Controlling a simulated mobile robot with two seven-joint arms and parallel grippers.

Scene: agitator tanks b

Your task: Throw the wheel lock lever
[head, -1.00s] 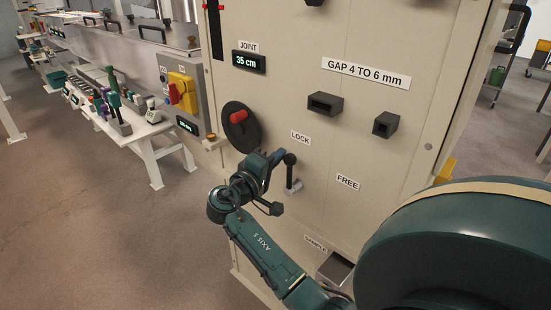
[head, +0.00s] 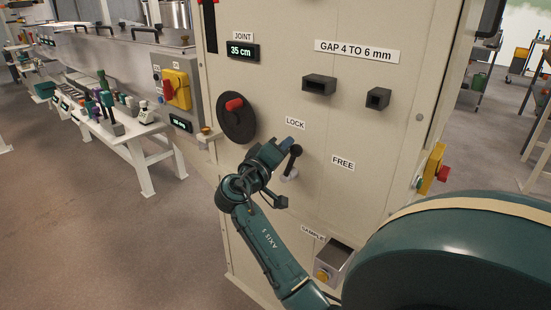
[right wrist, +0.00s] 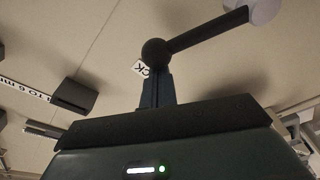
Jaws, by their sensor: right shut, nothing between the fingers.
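The wheel lock lever (head: 293,161) is a short dark arm with a black ball knob on a pale round hub (head: 288,175), on the cream panel between the LOCK label (head: 295,123) and the FREE label (head: 343,163). Its knob points up and leans slightly right. My right gripper (head: 285,143) is shut and empty, with its fingertips at the left side of the knob. In the right wrist view the shut blue fingers (right wrist: 157,90) reach up to the ball knob (right wrist: 155,52); whether they touch it I cannot tell. My left gripper is not in view.
A black handwheel (head: 236,118) with a red knob is up and left of the lever. Two dark square sockets (head: 319,85) stick out above. An open sample box (head: 333,262) is below. Floor at the left is clear.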

